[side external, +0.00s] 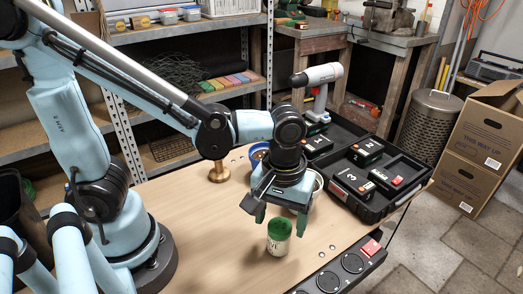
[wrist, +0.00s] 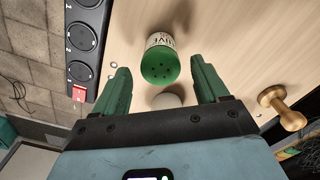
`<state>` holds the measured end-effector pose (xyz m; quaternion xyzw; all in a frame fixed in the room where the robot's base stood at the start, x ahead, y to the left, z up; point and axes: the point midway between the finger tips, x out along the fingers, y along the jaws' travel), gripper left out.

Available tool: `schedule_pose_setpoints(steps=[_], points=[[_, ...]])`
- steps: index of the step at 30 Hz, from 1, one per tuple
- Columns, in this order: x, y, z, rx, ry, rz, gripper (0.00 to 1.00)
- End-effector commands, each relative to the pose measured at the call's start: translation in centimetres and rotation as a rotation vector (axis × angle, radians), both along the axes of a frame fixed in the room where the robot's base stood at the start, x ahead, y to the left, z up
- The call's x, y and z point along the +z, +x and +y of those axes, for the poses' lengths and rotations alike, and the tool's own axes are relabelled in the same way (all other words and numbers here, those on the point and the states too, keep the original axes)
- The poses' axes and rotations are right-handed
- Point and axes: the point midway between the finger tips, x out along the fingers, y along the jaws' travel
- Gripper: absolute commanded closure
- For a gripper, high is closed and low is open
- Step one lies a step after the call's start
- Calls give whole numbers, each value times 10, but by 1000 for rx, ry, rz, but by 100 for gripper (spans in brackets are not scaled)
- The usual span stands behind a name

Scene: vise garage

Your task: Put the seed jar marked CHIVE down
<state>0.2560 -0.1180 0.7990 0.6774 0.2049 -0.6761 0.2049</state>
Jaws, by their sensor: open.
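The seed jar (side external: 278,246) has a green lid and a pale label, and stands upright on the wooden table. In the wrist view the jar (wrist: 160,57) shows its holed green lid, with "IVE" readable on the label. My gripper (side external: 281,217) is above the jar, its two green fingers spread apart. In the wrist view my gripper (wrist: 160,68) is open, with a finger to each side of the lid and gaps between; nothing is held.
A socket strip (side external: 328,281) with a red switch runs along the table's front right edge. A brass post (side external: 219,173) stands behind left of the jar. A black case (side external: 377,211) with numbered boxes and a drill (side external: 318,76) are at the back right. Bare table lies left of the jar.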

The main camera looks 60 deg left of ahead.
Motion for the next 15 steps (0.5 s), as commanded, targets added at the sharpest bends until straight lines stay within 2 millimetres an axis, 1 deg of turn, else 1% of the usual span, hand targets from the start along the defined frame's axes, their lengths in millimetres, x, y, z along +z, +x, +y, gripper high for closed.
schedule_pose_setpoints(steps=[1, 15], points=[[7, -1, 0, 0, 0, 0, 26], [70, -1, 0, 0, 0, 0, 26]])
